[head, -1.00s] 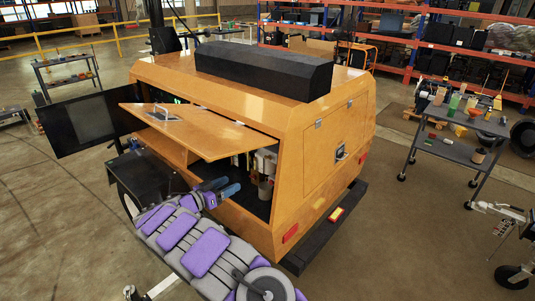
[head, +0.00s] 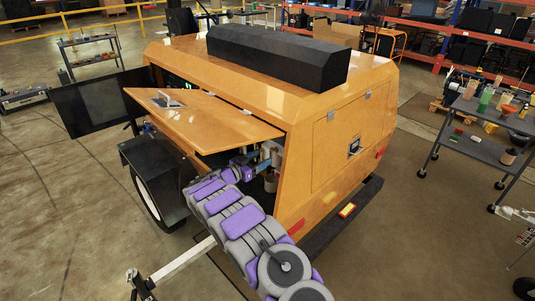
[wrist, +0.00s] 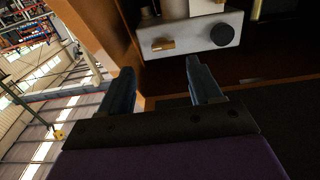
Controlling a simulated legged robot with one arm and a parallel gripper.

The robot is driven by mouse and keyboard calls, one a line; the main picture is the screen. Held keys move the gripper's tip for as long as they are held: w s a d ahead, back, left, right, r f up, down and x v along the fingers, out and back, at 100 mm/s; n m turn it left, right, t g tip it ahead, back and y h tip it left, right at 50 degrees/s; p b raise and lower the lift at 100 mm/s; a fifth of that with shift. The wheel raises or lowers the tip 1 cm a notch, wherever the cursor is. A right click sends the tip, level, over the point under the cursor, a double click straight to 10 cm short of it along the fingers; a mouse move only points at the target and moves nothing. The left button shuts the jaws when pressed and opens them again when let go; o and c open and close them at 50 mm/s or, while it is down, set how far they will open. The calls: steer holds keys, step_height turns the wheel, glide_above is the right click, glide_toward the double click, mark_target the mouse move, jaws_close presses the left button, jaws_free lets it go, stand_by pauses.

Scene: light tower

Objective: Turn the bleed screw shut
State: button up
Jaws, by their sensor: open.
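My gripper (head: 264,158) is open and empty, reaching into the open side bay of the orange light tower (head: 330,170). In the wrist view its two fingers (wrist: 160,68) point toward a pale block (wrist: 190,40) inside the bay. The block carries a small brass-coloured fitting (wrist: 162,45) and a round black knob (wrist: 222,34). The brass fitting lies ahead of the gap between the fingers, apart from them. I cannot tell for sure which part is the bleed screw. In the head view my arm and the raised panel hide the block.
The raised orange panel (head: 200,122) hangs over my arm. A bay side wall (wrist: 98,30) runs close to the left finger in the wrist view. A grey cart (head: 480,130) stands clear to the right.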

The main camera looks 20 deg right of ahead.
mark_target(275, 151)
steer(key=w+d, duration=0.2)
steer(key=d, duration=0.1)
steer(key=shift+w+d+f, duration=0.1)
steer(key=shift+w+d, duration=0.1)
steer(key=shift+w, duration=0.15)
steer(key=shift+w+a, duration=0.1)
steer(key=shift+a, duration=0.05)
steer(key=d, duration=0.4)
steer(key=shift+s+d, duration=0.25)
steer(key=shift+d, duration=0.05)
steer(key=shift+w+a, duration=0.25)
steer(key=shift+a, duration=0.5)
steer(key=c, duration=0.4)
steer(key=shift+a, duration=0.3)
steer(key=shift+c, duration=0.8)
steer(key=shift+s+d, duration=0.1)
steer(key=shift+d, duration=0.05)
steer(key=c, duration=0.5)
